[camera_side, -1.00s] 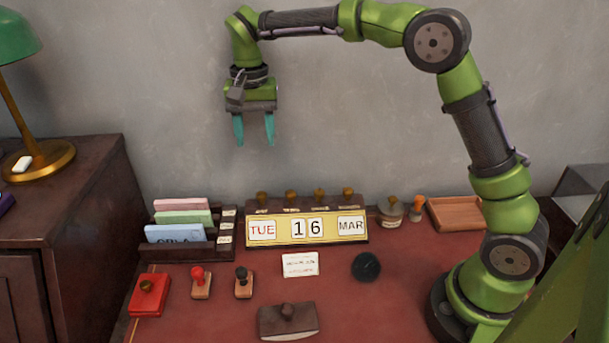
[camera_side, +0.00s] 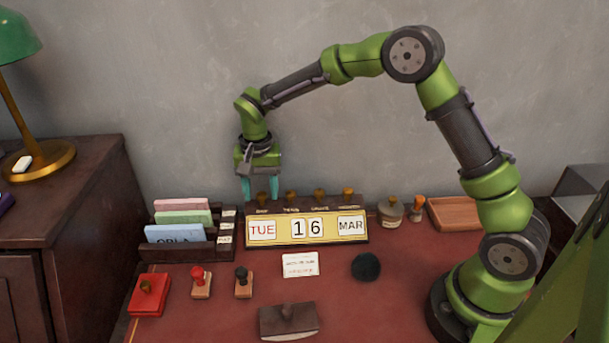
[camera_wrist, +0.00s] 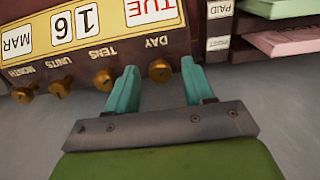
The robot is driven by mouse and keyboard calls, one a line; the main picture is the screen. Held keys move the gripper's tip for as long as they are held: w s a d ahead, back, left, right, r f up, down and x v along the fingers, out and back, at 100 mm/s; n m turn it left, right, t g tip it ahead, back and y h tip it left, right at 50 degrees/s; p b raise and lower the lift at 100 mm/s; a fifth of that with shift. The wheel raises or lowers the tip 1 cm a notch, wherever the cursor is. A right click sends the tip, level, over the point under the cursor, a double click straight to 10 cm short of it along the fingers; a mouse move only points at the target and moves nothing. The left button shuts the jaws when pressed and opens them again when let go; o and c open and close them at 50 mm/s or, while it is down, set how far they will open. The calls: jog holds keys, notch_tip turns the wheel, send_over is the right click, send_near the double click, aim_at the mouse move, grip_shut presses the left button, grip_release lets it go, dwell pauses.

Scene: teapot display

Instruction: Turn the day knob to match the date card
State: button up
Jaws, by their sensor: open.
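The calendar (camera_side: 373,238) stands at the back of the desk and reads TUE 16 MAR. It also shows upside down in the wrist view (camera_wrist: 120,29). My gripper (camera_side: 260,200) is open, pointing down over that end. In the wrist view my teal fingertips (camera_wrist: 160,68) lie on either side of the day knob; I cannot tell whether they touch it. The date card (camera_side: 300,264) lies in front of the calendar, its writing too small to read.
The tens knob (camera_wrist: 104,79) is close beside one finger. A card rack (camera_side: 190,249) stands just left of the calendar. Stamps, a red box (camera_side: 149,296), a blotter (camera_side: 288,321) and a dark round object (camera_side: 366,267) lie in front. A wooden tray (camera_side: 455,213) is at the right.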

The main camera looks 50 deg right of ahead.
grip_shut()
jog(key=shift+n, duration=0.4)
jog(key=n, duration=0.3)
jog(key=shift+n, duration=0.3)
jog(key=shift+r+n, duration=0.1)
jog(key=shift+n, duration=2.1)
grip_release()
